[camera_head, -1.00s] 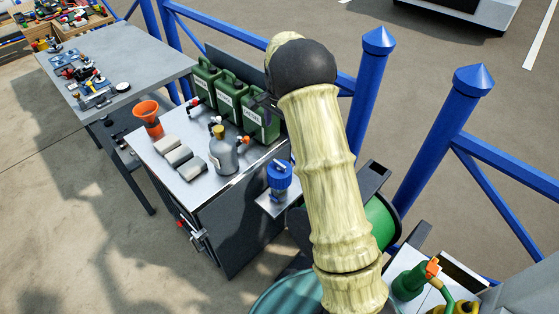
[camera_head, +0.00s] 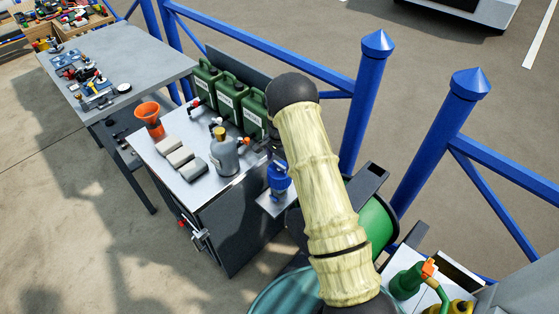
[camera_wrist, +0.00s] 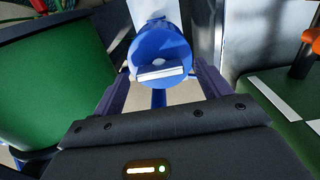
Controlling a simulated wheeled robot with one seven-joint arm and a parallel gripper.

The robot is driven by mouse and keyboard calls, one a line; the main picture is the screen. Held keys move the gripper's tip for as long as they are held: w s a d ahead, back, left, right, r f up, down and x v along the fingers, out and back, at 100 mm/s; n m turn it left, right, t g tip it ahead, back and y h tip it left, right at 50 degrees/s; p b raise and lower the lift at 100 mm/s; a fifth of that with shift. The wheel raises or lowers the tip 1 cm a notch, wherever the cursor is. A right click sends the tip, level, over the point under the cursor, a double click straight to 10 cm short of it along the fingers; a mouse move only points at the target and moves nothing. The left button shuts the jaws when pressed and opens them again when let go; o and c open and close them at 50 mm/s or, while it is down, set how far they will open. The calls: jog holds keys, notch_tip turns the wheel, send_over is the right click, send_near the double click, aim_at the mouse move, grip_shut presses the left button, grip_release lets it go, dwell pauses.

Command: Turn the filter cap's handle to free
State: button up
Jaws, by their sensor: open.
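The blue filter (camera_head: 279,182) stands on a small shelf at the right end of the grey bench in the head view. In the wrist view its round blue cap (camera_wrist: 160,48) faces me, with a pale bar-shaped handle (camera_wrist: 162,72) across it, lying nearly level. My gripper (camera_wrist: 160,76) is open, with one finger on each side of the cap, and nothing is held. I cannot tell whether the fingers touch the handle. In the head view my gripper is a dark shape just above the filter, partly hidden by my arm.
Green canisters (camera_head: 228,103), a grey bottle (camera_head: 223,158) and an orange funnel (camera_head: 149,115) stand on the bench (camera_head: 205,185). A green reel (camera_head: 377,222) is right of the filter. Blue railing (camera_head: 365,90) runs behind. Open floor lies at the left front.

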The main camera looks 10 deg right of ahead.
jog(key=shift+f, duration=0.25)
jog(key=c, duration=1)
